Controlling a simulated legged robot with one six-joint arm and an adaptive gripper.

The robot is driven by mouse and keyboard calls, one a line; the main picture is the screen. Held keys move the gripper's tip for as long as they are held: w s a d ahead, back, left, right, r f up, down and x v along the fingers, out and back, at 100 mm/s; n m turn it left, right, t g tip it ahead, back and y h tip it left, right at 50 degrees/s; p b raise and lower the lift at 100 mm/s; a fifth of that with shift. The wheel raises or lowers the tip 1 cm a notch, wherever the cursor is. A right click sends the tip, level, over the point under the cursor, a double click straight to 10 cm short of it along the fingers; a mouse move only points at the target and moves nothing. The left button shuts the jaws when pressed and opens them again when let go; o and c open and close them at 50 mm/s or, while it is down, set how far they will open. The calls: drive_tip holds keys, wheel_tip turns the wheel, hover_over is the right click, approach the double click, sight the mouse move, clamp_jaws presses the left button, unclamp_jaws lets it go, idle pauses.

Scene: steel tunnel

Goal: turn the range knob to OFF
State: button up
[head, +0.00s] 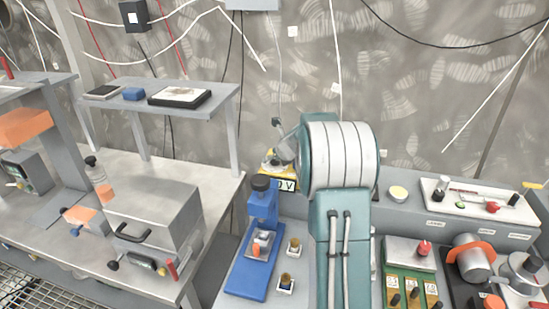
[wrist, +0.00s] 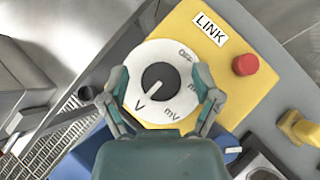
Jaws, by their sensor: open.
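The range knob (wrist: 160,77) is black with a white pointer line and sits in the middle of a round white dial (wrist: 140,66) on a yellow box (wrist: 245,90). Its pointer aims down-left at the V mark. The OFF mark (wrist: 186,54) is at the dial's upper right, and mV is at its lower right. My gripper (wrist: 162,82) is open, with one finger on each side of the knob over the dial's edges, apart from it. In the head view, my arm partly hides the yellow box (head: 268,168), and the gripper is mostly hidden.
A red button (wrist: 245,64) and a LINK label are on the yellow box. A blue press-like device (head: 260,235) stands in front of it. A metal case (head: 155,215) is on the left bench. The right bench holds a green board (head: 405,275) and several parts.

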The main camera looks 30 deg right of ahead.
clamp_jaws()
drive_tip(key=shift+n+y, duration=0.3)
drive_tip(key=n+y, duration=0.2)
drive_tip(key=n, duration=0.1)
drive_tip(key=shift+d+f+n+g+y, duration=0.1)
drive_tip(key=shift+n+g+y, duration=0.2)
drive_tip(key=shift+n+y, duration=0.1)
drive_tip(key=n+g+y, duration=0.1)
drive_tip(key=n+y, duration=0.1)
drive_tip(key=n, duration=0.1)
drive_tip(key=shift+n+y, duration=0.3)
drive_tip(key=shift+n, duration=0.1)
drive_tip(key=n+g+y, duration=0.1)
drive_tip(key=n+g, duration=0.1)
drive_tip(key=n, duration=0.1)
drive_tip(key=shift+n+y, duration=0.3)
drive_tip(key=shift+y, duration=0.1)
drive_tip(key=shift+n+g+y, duration=0.6)
drive_tip(key=shift+n+g, duration=0.6)
drive_tip(key=shift+n, duration=0.3)
drive_tip(key=shift+n+g, duration=0.3)
drive_tip(key=shift+n, duration=0.1)
